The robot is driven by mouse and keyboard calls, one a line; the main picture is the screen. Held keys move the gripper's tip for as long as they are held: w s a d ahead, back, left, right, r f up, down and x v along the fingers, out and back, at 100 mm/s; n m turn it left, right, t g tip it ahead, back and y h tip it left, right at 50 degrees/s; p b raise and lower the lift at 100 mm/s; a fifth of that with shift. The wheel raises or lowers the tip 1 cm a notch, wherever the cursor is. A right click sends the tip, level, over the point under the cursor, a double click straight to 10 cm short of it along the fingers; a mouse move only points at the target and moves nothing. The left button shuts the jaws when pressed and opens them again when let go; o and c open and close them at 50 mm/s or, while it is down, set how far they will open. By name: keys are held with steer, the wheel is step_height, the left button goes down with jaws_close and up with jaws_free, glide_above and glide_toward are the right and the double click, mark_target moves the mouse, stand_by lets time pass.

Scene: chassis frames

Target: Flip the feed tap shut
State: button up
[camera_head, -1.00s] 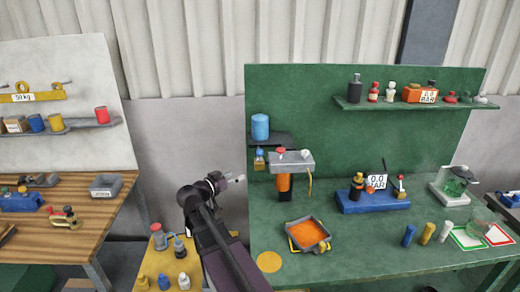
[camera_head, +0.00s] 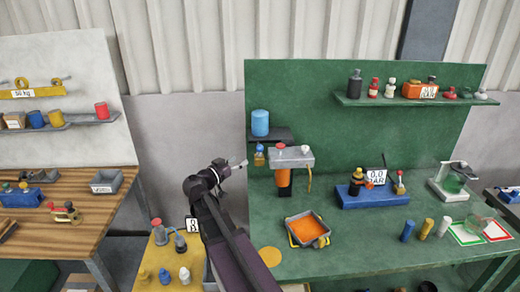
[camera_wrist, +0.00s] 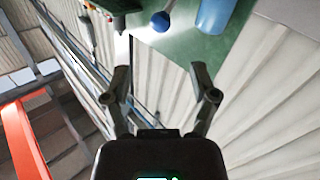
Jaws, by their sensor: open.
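A small brass-coloured tap with a blue top (camera_head: 259,156), which looks like the feed tap, sits below the blue tank (camera_head: 260,123) at the left edge of the green bench. Its lever position is too small to tell. In the wrist view a blue round knob (camera_wrist: 160,21) and a blue cylinder (camera_wrist: 214,14) show near the top edge, beyond the fingers. My gripper (camera_head: 243,164) is just left of the tap, slightly lower, apart from it. In the wrist view my gripper (camera_wrist: 163,88) has its two fingers spread with nothing between them.
A grey box with a red knob (camera_head: 292,157) stands right of the tap above an orange cylinder (camera_head: 284,178). An orange-filled tray (camera_head: 306,229) lies below. A dark shelf (camera_head: 271,137) bears the tank. Free space lies left of the green board.

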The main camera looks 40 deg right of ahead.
mark_target(260, 148)
steer(key=x, duration=1.2)
jaws_close()
